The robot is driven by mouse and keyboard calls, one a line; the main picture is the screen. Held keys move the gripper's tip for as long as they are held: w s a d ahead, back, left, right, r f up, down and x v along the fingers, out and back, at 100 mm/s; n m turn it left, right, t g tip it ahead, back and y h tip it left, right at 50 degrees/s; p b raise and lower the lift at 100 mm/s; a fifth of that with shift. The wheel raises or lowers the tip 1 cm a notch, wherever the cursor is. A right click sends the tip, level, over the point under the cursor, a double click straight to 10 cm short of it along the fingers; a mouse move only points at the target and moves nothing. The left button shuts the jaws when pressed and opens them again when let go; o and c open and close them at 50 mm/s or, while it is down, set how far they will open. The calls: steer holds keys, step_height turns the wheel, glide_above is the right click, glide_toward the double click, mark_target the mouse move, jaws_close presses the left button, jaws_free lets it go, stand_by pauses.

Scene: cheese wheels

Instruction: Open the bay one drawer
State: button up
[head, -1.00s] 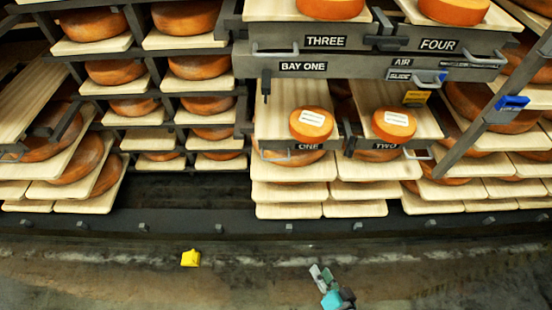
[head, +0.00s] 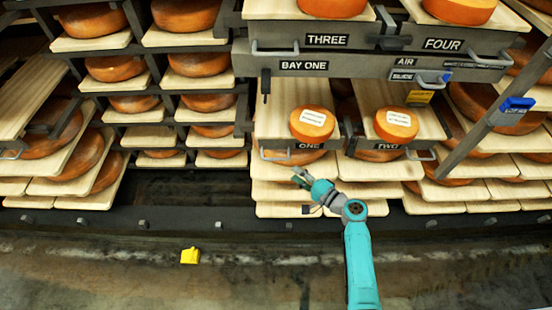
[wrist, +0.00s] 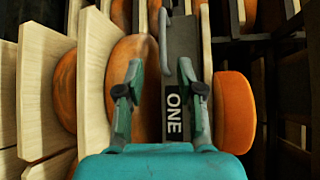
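The drawer marked ONE (head: 312,147) is a wooden board with a dark front, below the BAY ONE sign (head: 303,66). A cheese wheel with a white label (head: 312,123) sits on it. Its grey bar handle (head: 275,157) is at the left of the front. My gripper (head: 298,176) is just below and in front of this drawer front. In the wrist view, turned sideways, my gripper (wrist: 160,68) has its fingers apart, facing the ONE plate (wrist: 174,115) and the handle (wrist: 163,35). Nothing shows held. I cannot tell whether a finger touches the handle.
Drawer TWO (head: 388,145) is directly to the right, with its own cheese. Drawers THREE (head: 325,40) and FOUR (head: 444,44) are above. Stacked boards (head: 290,210) lie below. A yellow object (head: 190,256) lies on the floor, which is otherwise clear.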

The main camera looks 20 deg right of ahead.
mark_target(276, 159)
steer(key=x, duration=1.1)
steer(key=shift+r, duration=0.15)
jaws_close()
